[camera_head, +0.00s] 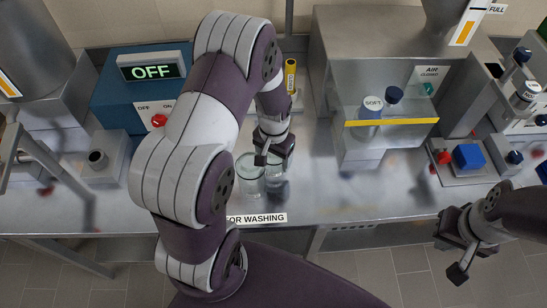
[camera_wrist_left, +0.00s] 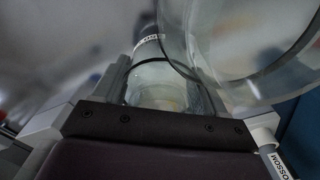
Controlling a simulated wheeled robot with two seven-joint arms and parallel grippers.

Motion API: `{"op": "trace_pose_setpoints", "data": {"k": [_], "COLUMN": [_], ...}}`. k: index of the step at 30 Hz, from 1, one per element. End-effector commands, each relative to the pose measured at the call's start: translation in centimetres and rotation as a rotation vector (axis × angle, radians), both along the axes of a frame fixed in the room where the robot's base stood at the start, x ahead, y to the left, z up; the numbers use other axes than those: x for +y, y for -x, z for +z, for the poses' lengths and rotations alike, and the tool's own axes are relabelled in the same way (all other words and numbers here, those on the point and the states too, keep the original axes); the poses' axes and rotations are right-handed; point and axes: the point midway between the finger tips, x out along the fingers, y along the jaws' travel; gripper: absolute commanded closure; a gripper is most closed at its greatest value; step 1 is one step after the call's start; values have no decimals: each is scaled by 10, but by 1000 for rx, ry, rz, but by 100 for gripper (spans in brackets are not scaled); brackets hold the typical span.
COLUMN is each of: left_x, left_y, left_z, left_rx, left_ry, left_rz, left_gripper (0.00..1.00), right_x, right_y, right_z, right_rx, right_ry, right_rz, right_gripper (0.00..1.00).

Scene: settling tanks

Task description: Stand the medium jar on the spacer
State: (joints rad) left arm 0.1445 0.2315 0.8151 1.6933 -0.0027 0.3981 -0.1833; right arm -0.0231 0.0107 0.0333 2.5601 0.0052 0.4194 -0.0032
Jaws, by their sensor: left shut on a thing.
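My left gripper (camera_head: 272,158) is above the steel bench and shut on a clear glass jar (camera_head: 275,176). In the left wrist view this jar (camera_wrist_left: 160,88) sits between the two fingers. A second, wider glass jar (camera_head: 249,172) stands close on its left; a large glass rim (camera_wrist_left: 262,72) shows at upper right in the wrist view. I cannot tell by label which jar is the medium one, or whether the held jar touches the bench. I cannot make out the spacer. My right gripper (camera_head: 453,256) is empty, fingers apart, in front of the bench edge.
A FOR WASHING label (camera_head: 256,218) is at the bench's front edge. A blue box with an OFF display (camera_head: 150,71) stands behind at left. The bench between the jars and shelf looks clear.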

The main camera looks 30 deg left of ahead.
Motion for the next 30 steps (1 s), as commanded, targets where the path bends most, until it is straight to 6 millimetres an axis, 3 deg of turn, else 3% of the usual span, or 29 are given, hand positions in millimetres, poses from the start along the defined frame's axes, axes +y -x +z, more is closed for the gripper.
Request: {"op": "trace_pose_setpoints", "data": {"k": [3,12,13,15,26,30], "left_x": [0,0,0,0,0,0], "left_y": [0,0,0,0,-1,-1], "left_z": [-13,-17,-16,-15,-7,25], "left_rx": [0,1,1,1,-2,-5], "left_ry": [0,0,0,0,0,-1], "left_rz": [0,0,0,0,0,0], "left_gripper": [69,69,22,3,3,3], "right_x": [0,0,0,0,0,0], "right_y": [0,0,0,0,0,0], "right_z": [1,-2,-1,-1,1,-4], "right_rx": [0,0,0,0,0,0], "right_ry": [0,0,0,0,0,0], "right_rz": [0,0,0,0,0,0], "right_gripper": [100,100,100,100,100,100]}}
